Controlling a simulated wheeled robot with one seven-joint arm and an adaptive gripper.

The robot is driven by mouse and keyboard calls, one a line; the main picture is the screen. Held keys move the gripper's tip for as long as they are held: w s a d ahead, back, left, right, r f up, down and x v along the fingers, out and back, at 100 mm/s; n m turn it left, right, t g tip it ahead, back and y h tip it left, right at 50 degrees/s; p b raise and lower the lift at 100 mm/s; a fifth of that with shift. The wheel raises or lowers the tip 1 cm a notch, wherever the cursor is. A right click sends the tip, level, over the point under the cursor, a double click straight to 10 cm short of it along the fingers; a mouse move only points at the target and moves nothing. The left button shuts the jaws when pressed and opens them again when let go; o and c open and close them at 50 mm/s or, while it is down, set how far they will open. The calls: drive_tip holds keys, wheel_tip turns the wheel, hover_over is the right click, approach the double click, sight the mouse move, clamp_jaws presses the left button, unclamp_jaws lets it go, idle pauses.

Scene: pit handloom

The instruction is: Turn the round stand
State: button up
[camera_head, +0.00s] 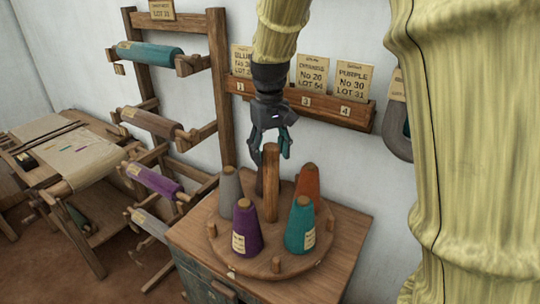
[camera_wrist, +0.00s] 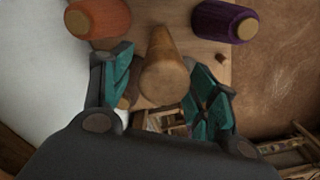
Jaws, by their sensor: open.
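The round stand (camera_head: 262,265) is a wooden disc on a cabinet top, with short pegs at its rim and a tall central post (camera_head: 271,185). It carries a grey cone (camera_head: 230,190), a purple cone (camera_head: 246,230), a teal cone (camera_head: 300,225) and an orange cone (camera_head: 308,183). My gripper (camera_head: 271,152) is open at the post's top, pointing down. In the wrist view a wooden post (camera_wrist: 165,75) shows between the spread fingers (camera_wrist: 163,88); I cannot tell whether they touch it. Orange (camera_wrist: 98,18) and purple (camera_wrist: 225,22) cones show beyond. The gripper partly hides the stand's far side.
The cabinet (camera_head: 345,220) stands near the wall. A label rail (camera_head: 320,108) with lot cards hangs behind my gripper. A rack of thread rolls (camera_head: 222,75) stands left, with a loom (camera_head: 65,150) farther left. A grey curved object (camera_head: 397,130) hangs at right.

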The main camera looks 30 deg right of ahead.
drive_tip(key=shift+w+f, duration=0.3)
drive_tip(key=shift+f, duration=0.3)
drive_tip(key=shift+s+f, duration=0.15)
drive_tip(key=shift+f, duration=0.1)
drive_tip(key=shift+s+f, duration=0.1)
drive_tip(key=shift+s, duration=0.95)
drive_tip(key=shift+w+a+f, duration=0.1)
drive_tip(key=shift+w+f, duration=0.15)
drive_tip(key=shift+w, duration=0.55)
drive_tip(key=shift+c, duration=1.2)
drive_tip(key=shift+s+r, duration=0.2)
drive_tip(key=shift+s, duration=0.2)
drive_tip(key=c, duration=0.7)
drive_tip(key=shift+w, duration=0.1)
clamp_jaws()
